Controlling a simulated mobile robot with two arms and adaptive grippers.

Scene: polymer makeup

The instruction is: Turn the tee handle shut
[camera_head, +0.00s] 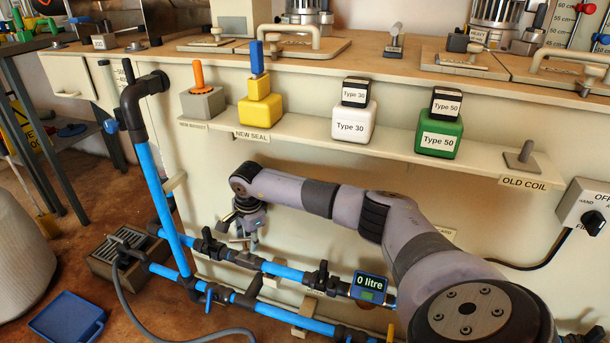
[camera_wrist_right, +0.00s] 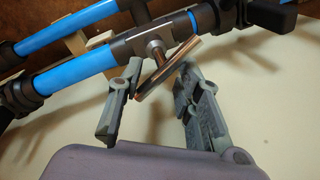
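The tee handle (camera_wrist_right: 172,66) is a bare metal crossbar on a short stem. It stands out from a dark grey fitting (camera_wrist_right: 130,47) on a blue pipe (camera_wrist_right: 82,72) in the right wrist view. The crossbar lies slanted across the pipe's line. My right gripper (camera_wrist_right: 162,75) is open, with its two fingers on either side of the crossbar and gaps visible. In the head view my right gripper (camera_head: 245,232) hangs above the upper blue pipe (camera_head: 283,271); the handle is too small to make out clearly there. My left gripper is not in view.
A meter (camera_head: 369,288) reading "0 litre" sits on the pipe to the right. A vertical blue pipe (camera_head: 155,190) stands left of the gripper. A shelf (camera_head: 300,130) with labelled blocks runs above my arm. A switch box (camera_head: 588,210) is at far right.

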